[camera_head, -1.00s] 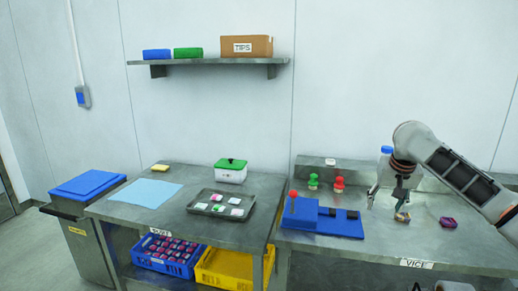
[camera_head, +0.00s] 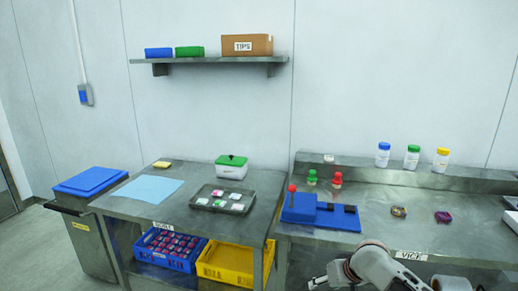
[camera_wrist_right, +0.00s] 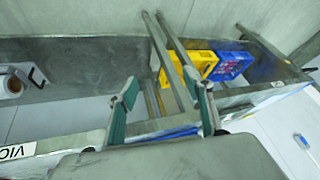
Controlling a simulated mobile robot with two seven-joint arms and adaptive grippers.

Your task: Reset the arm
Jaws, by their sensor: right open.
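My right arm (camera_head: 372,268) is low at the front edge of the right table in the head view. Its gripper (camera_head: 318,282) is at the bottom of the picture, partly cut off. In the right wrist view the gripper (camera_wrist_right: 160,95) shows two separated green-lined fingers with nothing between them. A small brown-yellow piece (camera_head: 399,212) and a small purple piece (camera_head: 442,217) lie apart on the right table, clear of the gripper. My left gripper is not in view.
The right table (camera_head: 375,228) holds a blue fixture (camera_head: 325,217) with a red knob. White bottles (camera_head: 412,157) stand on its back ledge. The left table (camera_head: 140,212) carries a metal tray (camera_head: 222,208). Blue (camera_head: 165,264) and yellow (camera_head: 225,275) crates sit below.

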